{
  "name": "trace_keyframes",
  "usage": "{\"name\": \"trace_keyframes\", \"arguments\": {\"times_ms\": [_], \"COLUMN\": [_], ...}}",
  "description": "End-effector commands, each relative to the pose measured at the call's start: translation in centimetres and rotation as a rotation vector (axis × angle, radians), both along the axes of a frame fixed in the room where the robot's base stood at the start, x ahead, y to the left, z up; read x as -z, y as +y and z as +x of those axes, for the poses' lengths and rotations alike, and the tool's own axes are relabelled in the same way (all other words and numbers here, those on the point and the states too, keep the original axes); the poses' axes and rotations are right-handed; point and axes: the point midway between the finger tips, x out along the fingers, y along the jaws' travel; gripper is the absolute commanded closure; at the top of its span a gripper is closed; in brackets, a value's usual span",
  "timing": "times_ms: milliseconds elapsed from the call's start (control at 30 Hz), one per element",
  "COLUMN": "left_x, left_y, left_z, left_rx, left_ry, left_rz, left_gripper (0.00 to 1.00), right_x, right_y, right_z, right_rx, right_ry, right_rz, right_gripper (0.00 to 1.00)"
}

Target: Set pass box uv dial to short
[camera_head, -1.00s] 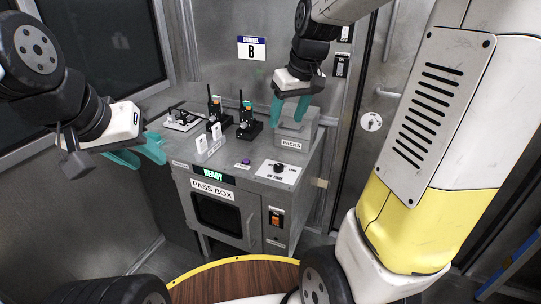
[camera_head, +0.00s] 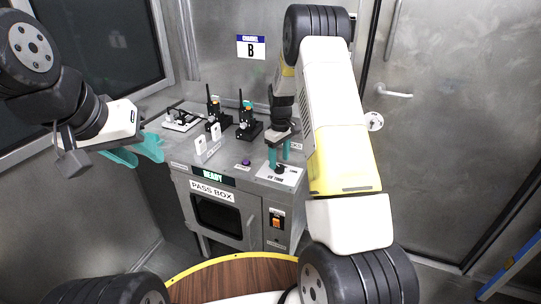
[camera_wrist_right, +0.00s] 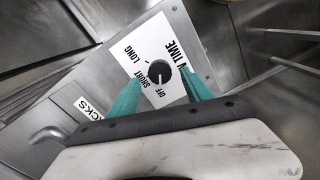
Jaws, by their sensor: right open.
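The pass box (camera_head: 228,180) is a grey metal cabinet with a "READY" display. The UV dial is a round black knob (camera_wrist_right: 160,73) on a white label plate (camera_wrist_right: 150,50) marked LONG, SHORT, OFF and UV TIME in the right wrist view. The knob's pointer is too small to read surely. My right gripper (camera_head: 279,158) is open above the plate, with its teal fingertips on either side of the knob in the wrist view (camera_wrist_right: 161,76). I cannot tell whether they touch it. My left gripper (camera_head: 142,153) is open and empty, left of the pass box.
Black radios (camera_head: 247,122) and a tray of small parts (camera_head: 181,120) stand on the box top. White tags (camera_head: 201,146) and a purple button (camera_head: 246,162) are nearer the front. An orange switch (camera_head: 276,222) is on the front. A steel door (camera_head: 450,130) stands at right.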

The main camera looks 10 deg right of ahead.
Motion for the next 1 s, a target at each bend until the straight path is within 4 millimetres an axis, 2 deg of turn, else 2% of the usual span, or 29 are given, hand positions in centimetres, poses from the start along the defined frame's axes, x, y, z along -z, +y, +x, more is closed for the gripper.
{"name": "trace_keyframes", "arguments": {"times_ms": [100, 233, 567, 667, 867, 1000], "left_x": [0.0, 0.0, 0.0, 0.0, 0.0, 0.0], "left_y": [0.0, 0.0, 0.0, 0.0, 0.0, 0.0], "left_z": [0.0, 0.0, 0.0, 0.0, 0.0, 0.0], "left_rx": [0.000, 0.000, 0.000, 0.000, 0.000, 0.000], "left_ry": [0.000, 0.000, 0.000, 0.000, 0.000, 0.000], "left_rz": [0.000, 0.000, 0.000, 0.000, 0.000, 0.000], "left_gripper": [0.64, 0.64, 0.64, 0.64, 0.64, 0.64], "right_x": [1.9, 3.1, 3.6, 3.6, 3.6, 3.6], "right_y": [0.0, 0.0, 0.0, 0.0, 0.0, 0.0], "right_z": [-0.1, 0.0, 0.0, 0.0, 0.0, 0.0], "right_rx": [0.000, 0.000, 0.001, 0.001, 0.000, 0.003], "right_ry": [0.003, 0.001, -0.001, -0.001, -0.001, -0.001], "right_rz": [-0.001, -0.001, 0.000, 0.000, 0.000, 0.000], "right_gripper": [0.43, 0.43, 0.43, 0.58, 0.98, 1.00]}}
